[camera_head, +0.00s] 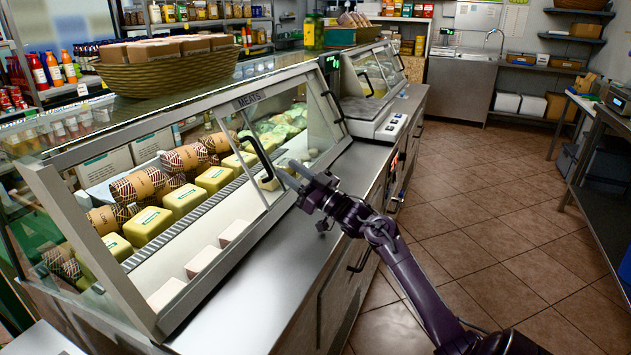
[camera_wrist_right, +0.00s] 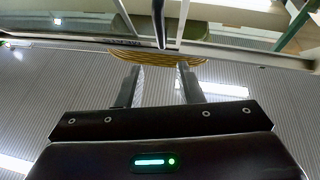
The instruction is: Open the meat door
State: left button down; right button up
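The meat case (camera_head: 252,99), labelled "MEATS", has a sloped glass door with a black curved handle (camera_head: 259,155). The door panel appears shut. My right gripper (camera_head: 285,172) is just to the right of the handle's lower end, with its fingers pointing toward it. In the right wrist view the two fingers (camera_wrist_right: 160,82) stand apart with nothing between them. A dark upright bar, likely the handle (camera_wrist_right: 158,22), shows beyond the fingertips, roughly in line with the gap. I cannot tell whether the gripper touches the handle. My left gripper is not in view.
Packaged meats and cheeses (camera_head: 183,200) lie behind the glass. A steel counter ledge (camera_head: 245,305) runs along the case's front. A scale (camera_head: 385,122) stands beyond it. A wicker basket (camera_head: 165,75) sits on top. The tiled floor (camera_head: 490,215) at right is clear.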

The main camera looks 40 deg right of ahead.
jog(key=s+d, duration=0.1)
jog(key=s, duration=0.5)
jog(key=shift+s+d, duration=0.2)
jog(key=shift+s, duration=0.15)
